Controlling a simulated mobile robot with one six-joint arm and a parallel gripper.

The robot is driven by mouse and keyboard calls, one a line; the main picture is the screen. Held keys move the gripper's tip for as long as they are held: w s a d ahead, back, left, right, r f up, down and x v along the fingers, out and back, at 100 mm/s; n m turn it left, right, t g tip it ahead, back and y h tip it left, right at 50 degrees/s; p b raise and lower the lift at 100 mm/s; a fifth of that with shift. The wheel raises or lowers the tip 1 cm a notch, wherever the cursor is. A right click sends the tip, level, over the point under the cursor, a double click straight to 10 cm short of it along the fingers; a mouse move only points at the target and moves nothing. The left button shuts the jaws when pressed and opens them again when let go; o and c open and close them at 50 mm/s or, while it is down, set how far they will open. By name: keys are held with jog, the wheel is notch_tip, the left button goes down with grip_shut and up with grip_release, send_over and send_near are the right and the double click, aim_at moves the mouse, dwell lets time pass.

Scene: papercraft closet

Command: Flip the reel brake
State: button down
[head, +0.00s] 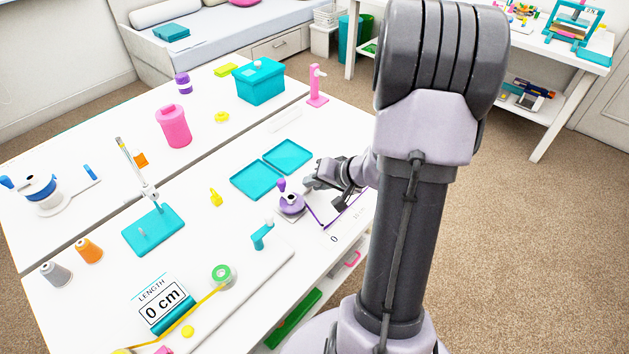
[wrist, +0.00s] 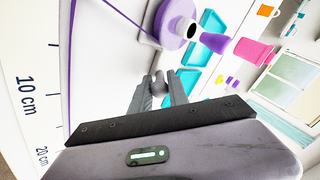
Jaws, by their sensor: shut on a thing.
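A purple reel (head: 291,204) with an upright purple handle (head: 282,184) stands on the white table, just left of my gripper (head: 313,178). The reel also shows at the top of the wrist view (wrist: 178,22), beyond my fingertips. In the wrist view my gripper (wrist: 165,88) is shut on a small grey round-ended piece (wrist: 157,86) between its fingers. I cannot tell whether this piece is the reel's brake or how it joins the reel. Fingers and arm hide part of the area beside the reel.
A ruler board (head: 338,232) with a purple line lies in front of the reel. Teal trays (head: 287,156) lie behind it. A teal post (head: 262,236) and a yellow piece (head: 215,197) stand to the left. A pink post (head: 317,86) stands at the back.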

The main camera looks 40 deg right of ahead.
dwell(0.4)
jog(key=c, duration=1.3)
grip_release()
jog(key=shift+a, duration=0.1)
